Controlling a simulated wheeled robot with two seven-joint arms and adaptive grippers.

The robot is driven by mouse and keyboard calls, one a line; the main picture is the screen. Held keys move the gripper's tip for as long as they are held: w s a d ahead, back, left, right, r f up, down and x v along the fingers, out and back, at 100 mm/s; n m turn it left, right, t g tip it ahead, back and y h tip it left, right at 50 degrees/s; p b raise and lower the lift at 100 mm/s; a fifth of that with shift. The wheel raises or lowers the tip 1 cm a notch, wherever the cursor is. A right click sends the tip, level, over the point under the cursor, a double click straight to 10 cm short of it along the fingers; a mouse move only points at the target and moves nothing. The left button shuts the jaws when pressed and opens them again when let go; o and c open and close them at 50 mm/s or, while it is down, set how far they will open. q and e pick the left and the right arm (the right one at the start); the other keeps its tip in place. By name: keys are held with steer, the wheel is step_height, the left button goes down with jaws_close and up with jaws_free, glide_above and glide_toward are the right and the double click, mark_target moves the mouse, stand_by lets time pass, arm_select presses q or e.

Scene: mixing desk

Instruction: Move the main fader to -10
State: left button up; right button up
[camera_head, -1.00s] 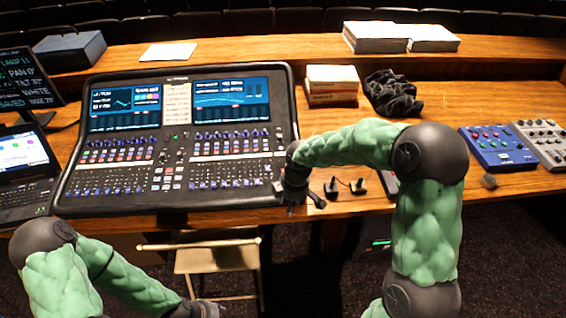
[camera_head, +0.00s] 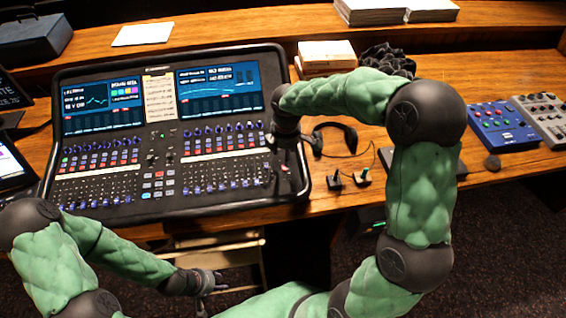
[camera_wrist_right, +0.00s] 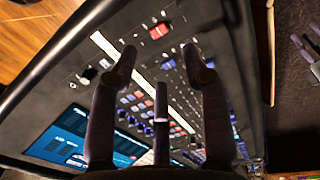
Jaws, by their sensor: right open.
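The mixing desk (camera_head: 160,215) has a red fader cap (camera_wrist_right: 159,31) at its right end, which I take to be the main fader. In the right wrist view the cap lies just beyond the fingertips of my right gripper (camera_wrist_right: 160,65), apart from them. The fingers are spread, with nothing between them. The fader's scale marks are too small to read. My left gripper (camera_head: 215,284) hangs low in front of the desk, near the chair.
Headphones (camera_head: 336,134) and small black items (camera_head: 334,181) lie right of the desk. A blue box (camera_head: 503,124) and a grey mixer (camera_head: 542,112) sit at the far right. A folding chair (camera_head: 226,255) stands in front of the table.

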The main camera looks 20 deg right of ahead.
mark_target(284, 168)
steer(key=f, duration=0.2)
steer(key=f+b, duration=0.1)
steer(key=f, duration=0.2)
steer(key=w+f, duration=0.1)
steer(key=f, duration=0.2)
steer(key=shift+d+f+b, duration=0.15)
steer(key=shift+f+b, duration=0.05)
steer(key=shift+b, duration=0.15)
steer(key=shift+c, duration=0.3)
